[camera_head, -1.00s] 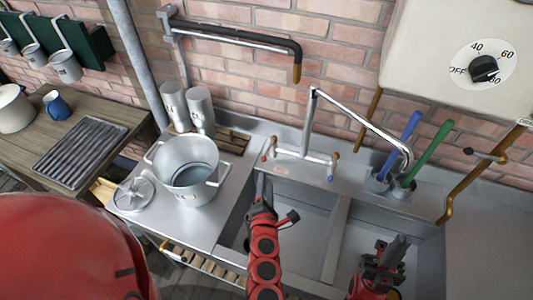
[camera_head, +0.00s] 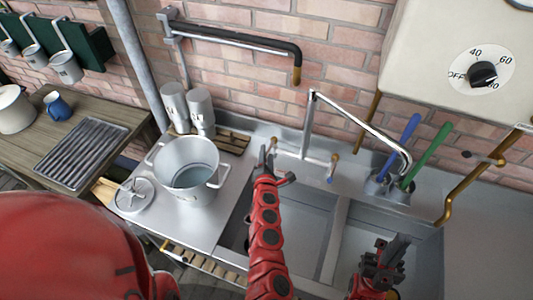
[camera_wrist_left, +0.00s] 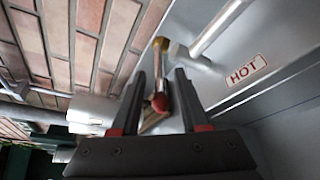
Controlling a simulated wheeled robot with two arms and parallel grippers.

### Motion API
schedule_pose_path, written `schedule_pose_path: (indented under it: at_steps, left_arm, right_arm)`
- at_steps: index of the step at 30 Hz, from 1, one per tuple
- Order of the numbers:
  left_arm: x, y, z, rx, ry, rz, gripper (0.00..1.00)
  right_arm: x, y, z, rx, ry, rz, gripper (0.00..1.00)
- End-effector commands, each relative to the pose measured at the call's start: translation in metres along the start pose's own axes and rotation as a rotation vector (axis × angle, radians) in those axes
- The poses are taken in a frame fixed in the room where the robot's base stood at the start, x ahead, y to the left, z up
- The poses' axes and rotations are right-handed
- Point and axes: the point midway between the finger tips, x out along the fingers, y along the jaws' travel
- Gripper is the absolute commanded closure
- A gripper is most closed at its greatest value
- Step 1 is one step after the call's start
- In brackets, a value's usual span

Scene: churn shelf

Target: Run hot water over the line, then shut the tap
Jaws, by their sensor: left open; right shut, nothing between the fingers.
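The chrome tap (camera_head: 309,125) stands behind the sink, its spout reaching over to the right; I see no water falling from it. The hot lever (camera_wrist_left: 160,85), with a red tip, lies between my open left fingers in the left wrist view; I cannot tell whether they touch it. My left gripper (camera_head: 271,152) hides most of this lever in the head view. The cold lever (camera_head: 332,168) has a blue tip. A HOT label (camera_wrist_left: 246,70) sits beside the tap body. My right gripper (camera_head: 398,247) is shut and empty over the right basin. I cannot make out the line.
A two-handled pot (camera_head: 188,170) and its lid (camera_head: 134,195) are left of the sink. Blue and green brushes (camera_head: 428,155) stand at the back right. A heater with a temperature dial (camera_head: 483,74) hangs above.

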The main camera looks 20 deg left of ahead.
Motion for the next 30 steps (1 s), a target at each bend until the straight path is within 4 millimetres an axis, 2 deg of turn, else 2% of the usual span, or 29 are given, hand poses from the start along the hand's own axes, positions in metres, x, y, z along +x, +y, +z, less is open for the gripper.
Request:
schedule_pose_path:
  at_steps: [10,15,18,30]
  left_arm:
    - [0.0030,0.0001,-0.0008,0.001,0.001,0.001,0.55]
    - [0.0029,0.0001,-0.0007,0.001,0.001,0.001,0.86]
    - [0.0029,0.0000,-0.0006,0.001,0.001,0.001,1.00]
    - [0.0029,0.0000,-0.0005,0.001,0.001,0.000,1.00]
  right_arm:
    - [0.0006,0.0000,-0.0001,0.000,0.000,0.000,1.00]
    - [0.0007,0.0000,-0.0001,0.000,0.000,0.000,1.00]
    - [0.0006,0.0000,-0.0001,0.000,0.000,0.000,1.00]
    - [0.0006,0.0000,-0.0001,0.000,0.000,0.000,1.00]
